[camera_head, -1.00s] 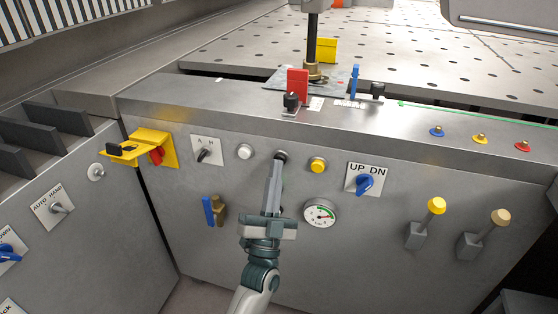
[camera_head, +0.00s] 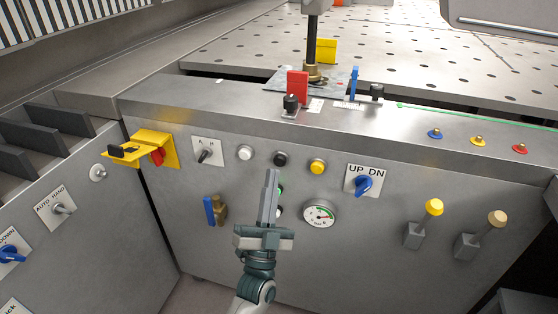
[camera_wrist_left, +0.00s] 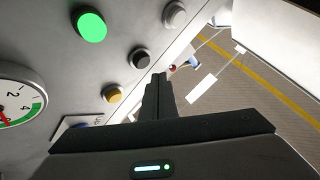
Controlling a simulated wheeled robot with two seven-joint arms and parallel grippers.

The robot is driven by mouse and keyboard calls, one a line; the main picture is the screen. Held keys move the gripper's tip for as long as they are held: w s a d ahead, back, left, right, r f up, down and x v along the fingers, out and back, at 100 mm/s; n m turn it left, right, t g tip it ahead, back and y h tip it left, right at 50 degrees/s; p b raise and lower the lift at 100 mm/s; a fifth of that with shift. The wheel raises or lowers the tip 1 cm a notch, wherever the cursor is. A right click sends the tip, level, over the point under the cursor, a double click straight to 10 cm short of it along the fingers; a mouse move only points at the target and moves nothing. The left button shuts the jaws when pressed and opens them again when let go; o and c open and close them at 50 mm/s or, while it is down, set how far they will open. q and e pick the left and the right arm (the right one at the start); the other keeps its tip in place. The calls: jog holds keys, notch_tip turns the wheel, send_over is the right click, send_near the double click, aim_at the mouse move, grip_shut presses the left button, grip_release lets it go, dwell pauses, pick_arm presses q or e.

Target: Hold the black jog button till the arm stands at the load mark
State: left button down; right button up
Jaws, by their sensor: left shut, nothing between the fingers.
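The black jog button (camera_head: 280,159) is on the upper row of the front panel, between a white button (camera_head: 245,152) and a yellow button (camera_head: 317,166). My left gripper (camera_head: 271,174) is shut and empty, its fingertips just below and apart from the black button in the head view. In the left wrist view the shut fingertips (camera_wrist_left: 159,77) are beside the black button (camera_wrist_left: 139,58), with a gap in the picture. A dark vertical post (camera_head: 312,40) stands over a small plate on the table. I cannot make out which mark is the load mark. My right gripper is not in view.
A green button (camera_head: 280,190) is partly hidden behind my fingers. A gauge (camera_head: 319,213), the UP DN switch (camera_head: 363,185) and two levers with yellow (camera_head: 434,207) and tan (camera_head: 497,217) knobs are to the right. A yellow bracket (camera_head: 153,148) juts out at left.

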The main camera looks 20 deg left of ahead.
pick_arm(q)
jog(key=s+p, duration=0.1)
jog(key=s, duration=0.2)
jog(key=shift+s, duration=0.3)
dwell(0.6)
